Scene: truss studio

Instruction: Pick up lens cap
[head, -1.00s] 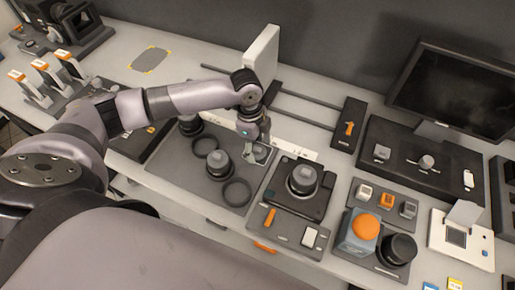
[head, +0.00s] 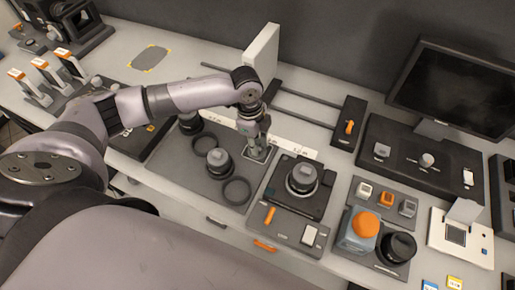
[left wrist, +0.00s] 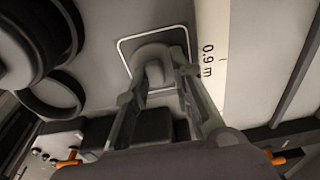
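A small grey rounded piece, which looks like the lens cap (left wrist: 152,62), lies inside a white-outlined square on the grey mat in the left wrist view. My left gripper (left wrist: 154,82) points down at it, with its two fingers apart, one on each side of the piece. I cannot tell whether the fingers touch it. In the head view my left gripper (head: 252,152) is low over the outlined square (head: 265,154) and hides most of what lies there. My right gripper is out of view.
Dark lenses (head: 219,161) and black rings (head: 237,191) sit on the mat left of the gripper. A white strip with markings (left wrist: 209,55) runs beside the square. A black stand with a lens (head: 302,178) is close on the right.

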